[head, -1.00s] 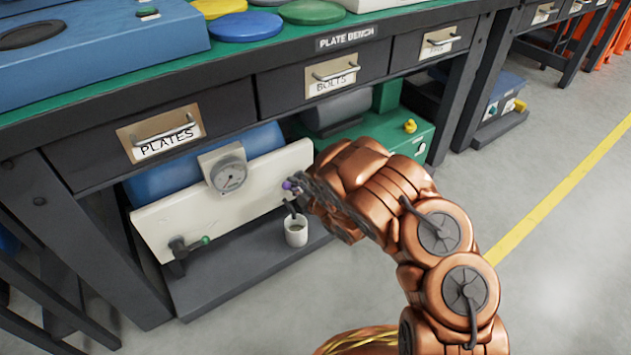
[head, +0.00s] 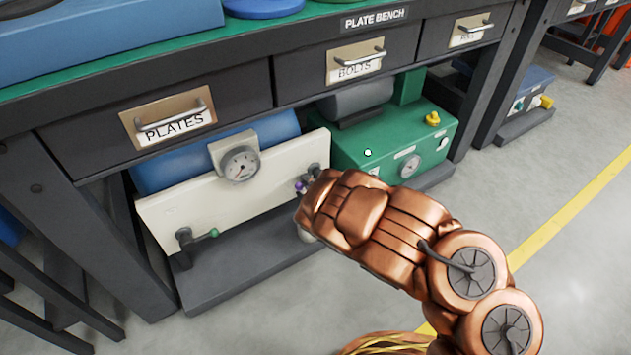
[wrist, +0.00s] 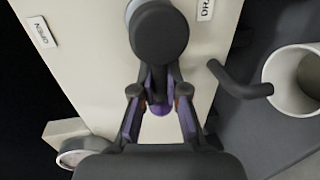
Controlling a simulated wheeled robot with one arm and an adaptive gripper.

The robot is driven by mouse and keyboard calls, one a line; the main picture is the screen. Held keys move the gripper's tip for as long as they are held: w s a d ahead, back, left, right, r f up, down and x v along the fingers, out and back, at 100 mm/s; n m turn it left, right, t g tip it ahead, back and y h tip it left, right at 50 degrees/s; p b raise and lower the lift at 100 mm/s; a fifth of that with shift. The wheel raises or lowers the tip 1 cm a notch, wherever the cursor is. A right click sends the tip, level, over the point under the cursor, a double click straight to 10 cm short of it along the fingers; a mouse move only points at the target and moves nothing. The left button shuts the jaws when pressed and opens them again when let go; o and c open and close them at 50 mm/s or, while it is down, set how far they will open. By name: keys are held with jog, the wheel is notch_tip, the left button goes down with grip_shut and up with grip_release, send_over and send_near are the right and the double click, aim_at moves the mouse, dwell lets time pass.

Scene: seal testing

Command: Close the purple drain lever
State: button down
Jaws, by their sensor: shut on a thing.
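The purple drain lever (head: 301,186) is at the right end of the cream panel (head: 235,191) under the bench, mostly hidden by my arm in the head view. In the wrist view the purple lever (wrist: 160,104) lies between the two fingers of my gripper (wrist: 160,92), which is shut on it. A dark round valve part (wrist: 160,35) stands just beyond the fingertips. One label on the panel reads OPEN (wrist: 42,32); another, starting DR (wrist: 205,9), is cut off by the frame.
A dark bent spout (wrist: 240,80) points toward a white cup (wrist: 292,80) beside my gripper. A gauge (head: 239,164) and a green-tipped valve (head: 196,238) are on the panel. A green machine (head: 395,140) stands close right. The bench drawers are overhead.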

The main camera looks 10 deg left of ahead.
dwell(0.3)
jog(key=c, duration=1.2)
grip_release()
jog(key=shift+v, duration=3.7)
